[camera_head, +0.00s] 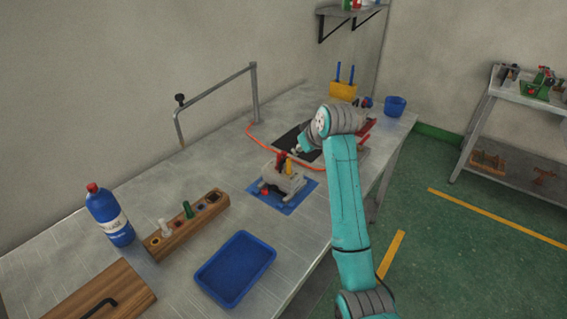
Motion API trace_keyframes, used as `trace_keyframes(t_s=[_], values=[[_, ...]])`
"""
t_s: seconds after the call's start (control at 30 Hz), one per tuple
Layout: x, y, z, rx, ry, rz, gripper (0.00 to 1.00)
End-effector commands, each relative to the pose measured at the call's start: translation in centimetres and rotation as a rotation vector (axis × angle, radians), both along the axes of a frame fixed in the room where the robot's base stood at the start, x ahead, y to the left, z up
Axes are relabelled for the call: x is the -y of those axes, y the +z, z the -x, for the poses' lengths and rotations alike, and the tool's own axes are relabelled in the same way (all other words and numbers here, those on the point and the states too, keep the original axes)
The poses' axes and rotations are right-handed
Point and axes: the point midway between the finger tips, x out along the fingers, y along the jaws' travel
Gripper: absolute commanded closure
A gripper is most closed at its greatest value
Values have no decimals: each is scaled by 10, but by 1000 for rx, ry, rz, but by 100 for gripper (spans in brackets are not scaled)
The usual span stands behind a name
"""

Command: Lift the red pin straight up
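A small grey mould block (290,184) sits on a blue mat (286,208) on the metal table. A red upright piece (281,158), which looks like the red pin, stands at the top of the block, beside a yellow piece (289,168). Another small red part (264,190) shows low at the block's left side. My gripper (297,150) is just above and to the right of the red upright piece, small and partly hidden by my wrist. I cannot tell whether it touches the piece or whether its fingers are open.
A wooden rack (160,244) with a white and a green peg, a blue bottle (110,222) and an empty blue tray (236,268) stand left and in front. An orange hose (262,143) and a dark plate (291,140) lie behind the block. A metal frame (216,98) rises at the back.

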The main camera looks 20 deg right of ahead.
Motion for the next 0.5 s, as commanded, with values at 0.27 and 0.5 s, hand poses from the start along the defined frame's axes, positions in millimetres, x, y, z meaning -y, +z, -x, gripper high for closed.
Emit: trace_keyframes(t_s=[0.27, 0.5], values=[[-41, 44, 11, -159, 119, -65, 78], [-50, 24, 1, -178, 130, -71, 78]])
